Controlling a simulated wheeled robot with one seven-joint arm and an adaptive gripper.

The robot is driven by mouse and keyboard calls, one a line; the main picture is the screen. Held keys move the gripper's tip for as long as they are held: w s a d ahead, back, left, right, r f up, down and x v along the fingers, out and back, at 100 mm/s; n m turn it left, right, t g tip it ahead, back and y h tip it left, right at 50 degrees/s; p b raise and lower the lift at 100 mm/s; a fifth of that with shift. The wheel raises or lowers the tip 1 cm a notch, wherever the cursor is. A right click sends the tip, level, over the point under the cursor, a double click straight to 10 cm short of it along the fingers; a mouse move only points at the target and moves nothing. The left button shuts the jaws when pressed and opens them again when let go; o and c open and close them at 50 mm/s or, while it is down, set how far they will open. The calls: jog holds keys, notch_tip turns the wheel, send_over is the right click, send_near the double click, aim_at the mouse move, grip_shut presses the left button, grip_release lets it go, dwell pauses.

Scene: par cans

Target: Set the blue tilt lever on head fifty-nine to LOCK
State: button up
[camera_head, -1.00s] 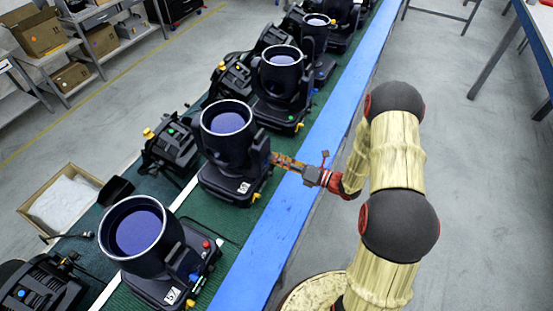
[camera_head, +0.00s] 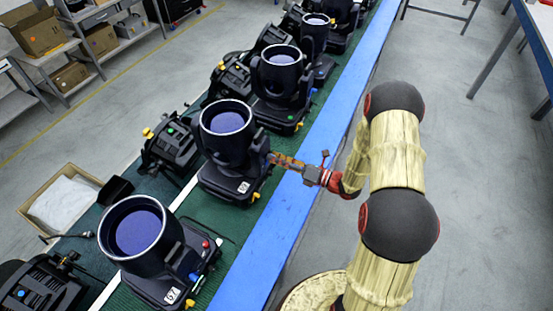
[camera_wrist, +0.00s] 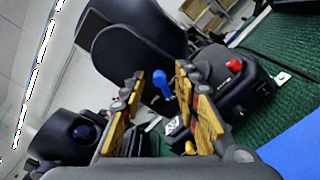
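A dark moving head (camera_head: 228,145) with a round lens stands on the green bench, with a white number label (camera_head: 243,187) too small to read surely. My gripper (camera_head: 272,158) reaches its right side from across the blue bench edge. In the wrist view, a blue lever (camera_wrist: 163,86) stands out from the dark head, between my two yellow fingers (camera_wrist: 160,76). The fingers are apart, with visible gaps beside the lever. I cannot read the lever's LOCK marking. A red knob (camera_wrist: 234,65) and a yellow lever (camera_wrist: 190,147) show on the same head.
Another head (camera_head: 140,232) stands nearer, and more heads (camera_head: 282,80) stand farther along the bench. A blue edge strip (camera_head: 300,185) runs along the bench's right side. A carton (camera_head: 62,196) lies at the left. The floor to the right is mostly clear.

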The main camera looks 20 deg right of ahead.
jog(key=v, duration=1.2)
dwell(0.3)
